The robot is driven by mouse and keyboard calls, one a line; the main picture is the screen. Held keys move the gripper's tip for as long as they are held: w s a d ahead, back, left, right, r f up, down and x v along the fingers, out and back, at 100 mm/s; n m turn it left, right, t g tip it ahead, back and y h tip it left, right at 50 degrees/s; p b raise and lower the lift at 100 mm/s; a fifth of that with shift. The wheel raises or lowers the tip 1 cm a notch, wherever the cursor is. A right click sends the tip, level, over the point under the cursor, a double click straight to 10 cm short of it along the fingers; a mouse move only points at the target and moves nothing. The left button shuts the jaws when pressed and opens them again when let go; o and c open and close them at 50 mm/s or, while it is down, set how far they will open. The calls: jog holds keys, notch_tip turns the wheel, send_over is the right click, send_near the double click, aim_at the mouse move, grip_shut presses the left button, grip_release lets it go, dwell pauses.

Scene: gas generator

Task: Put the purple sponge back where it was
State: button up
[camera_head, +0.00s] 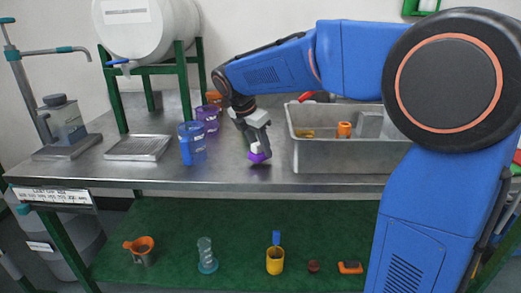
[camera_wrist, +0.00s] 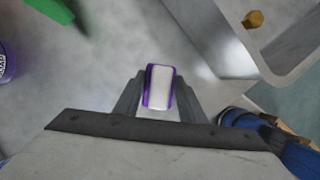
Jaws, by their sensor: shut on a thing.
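The purple sponge (camera_head: 259,157) has a white part and a purple part. It is held in my gripper (camera_head: 257,145) near the front edge of the steel table, left of the grey bin. In the wrist view the sponge (camera_wrist: 159,87) shows between the two fingers of my gripper (camera_wrist: 158,92), its white face towards the camera with purple along its sides. The gripper is shut on it. I cannot tell whether the sponge touches the tabletop.
A grey metal bin (camera_head: 340,158) with an orange item (camera_head: 344,129) stands close on the right. A blue cup (camera_head: 192,145) and a purple cup (camera_head: 208,119) stand to the left. A metal tray (camera_head: 138,147) lies further left. Several items stand on the green lower shelf (camera_head: 175,222).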

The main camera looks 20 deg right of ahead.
jog(key=shift+f, duration=0.5)
jog(key=shift+f, duration=0.1)
jog(key=o, duration=0.9)
jog(key=v, duration=1.2)
jog(key=shift+s, duration=0.1)
